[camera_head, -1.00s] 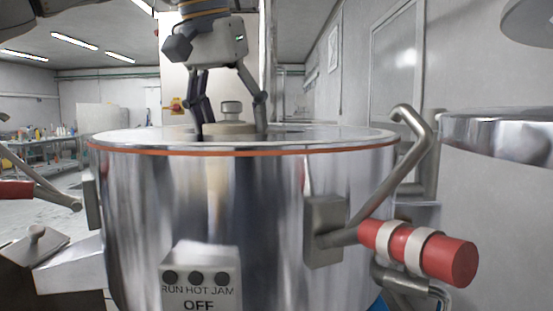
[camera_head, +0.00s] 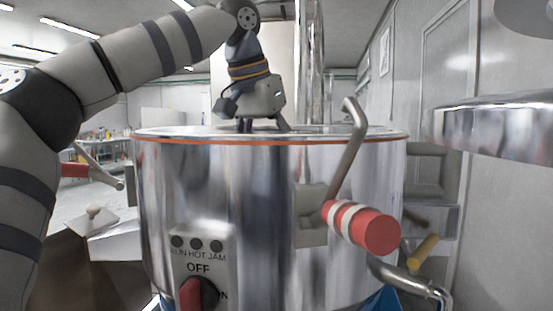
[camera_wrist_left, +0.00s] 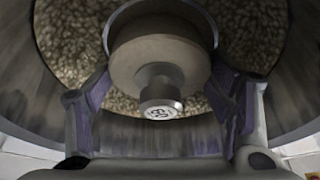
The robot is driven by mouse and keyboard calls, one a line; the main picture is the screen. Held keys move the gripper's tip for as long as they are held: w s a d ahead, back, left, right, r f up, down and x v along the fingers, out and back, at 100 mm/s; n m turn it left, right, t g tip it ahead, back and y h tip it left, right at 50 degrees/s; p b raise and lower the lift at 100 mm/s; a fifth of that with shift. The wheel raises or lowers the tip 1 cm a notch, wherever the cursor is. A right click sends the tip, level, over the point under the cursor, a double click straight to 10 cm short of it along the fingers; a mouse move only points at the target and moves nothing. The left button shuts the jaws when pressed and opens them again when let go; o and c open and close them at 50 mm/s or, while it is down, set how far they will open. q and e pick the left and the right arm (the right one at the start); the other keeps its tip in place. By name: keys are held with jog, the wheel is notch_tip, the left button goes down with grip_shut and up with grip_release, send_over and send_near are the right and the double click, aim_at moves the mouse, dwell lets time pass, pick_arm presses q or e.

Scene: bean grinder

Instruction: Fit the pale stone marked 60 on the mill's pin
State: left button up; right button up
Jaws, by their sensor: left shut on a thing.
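The pale stone (camera_wrist_left: 158,62) shows in the left wrist view as a thick round disc with a knob, whose end face (camera_wrist_left: 159,110) carries a mark that looks like 60. My left gripper (camera_wrist_left: 160,90) is shut on it, one finger on each side. In the head view my left gripper (camera_head: 262,126) reaches down behind the near rim of the shiny steel mill (camera_head: 270,190), and the stone is hidden there. The pin is not visible, so I cannot tell whether the stone is around it. My right gripper is not in view.
Pale speckled beans or grains (camera_wrist_left: 75,45) lie inside the mill around a metal ring (camera_wrist_left: 205,20) behind the stone. A red-and-white handle (camera_head: 365,226) juts out at the mill's right front. A steel pan-like edge (camera_head: 495,130) hangs at right.

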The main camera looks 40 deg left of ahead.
pick_arm(q)
jog(key=o, duration=1.9)
jog(key=shift+w, duration=0.1)
jog(key=shift+r, duration=0.1)
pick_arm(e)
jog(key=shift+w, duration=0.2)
pick_arm(q)
jog(key=shift+p+v, duration=0.5)
jog(key=shift+v, duration=5.5)
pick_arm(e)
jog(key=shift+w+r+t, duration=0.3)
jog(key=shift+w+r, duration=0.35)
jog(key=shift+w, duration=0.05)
